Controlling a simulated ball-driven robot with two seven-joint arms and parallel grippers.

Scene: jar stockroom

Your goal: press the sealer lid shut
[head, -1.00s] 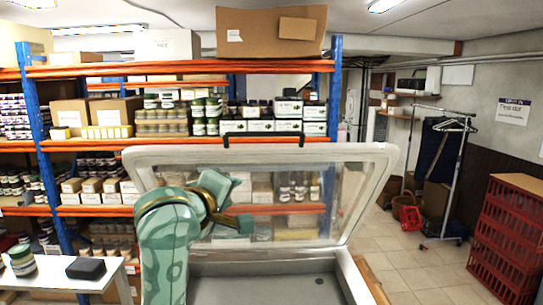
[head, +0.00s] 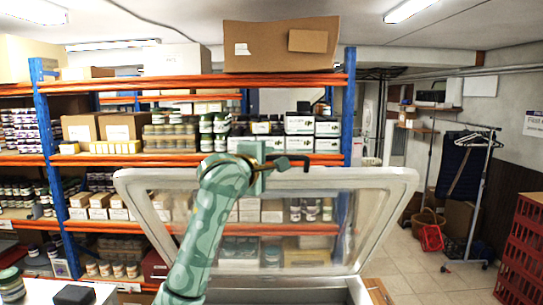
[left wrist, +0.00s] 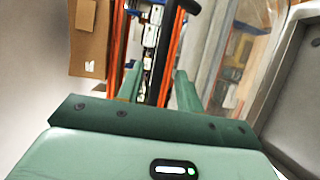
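The sealer lid (head: 385,178) stands open and raised, a clear panel in a pale frame, above the grey sealer body (head: 300,290). Its black handle (head: 300,159) is on the top edge. My left gripper (head: 270,166) is at that handle and partly covers it. In the left wrist view, the two fingers of my left gripper (left wrist: 158,88) are apart, with the black handle (left wrist: 170,55) running between them. A gap shows beside the handle, so the fingers are not closed on it. My right gripper is not in view.
Shelving with blue posts and orange beams (head: 200,83) holds jars and boxes behind the lid. A white table (head: 40,291) with a jar (head: 11,285) and a dark block (head: 74,296) stands at left. Red crates (head: 522,250) and a clothes rack (head: 465,200) are at right, with open floor nearby.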

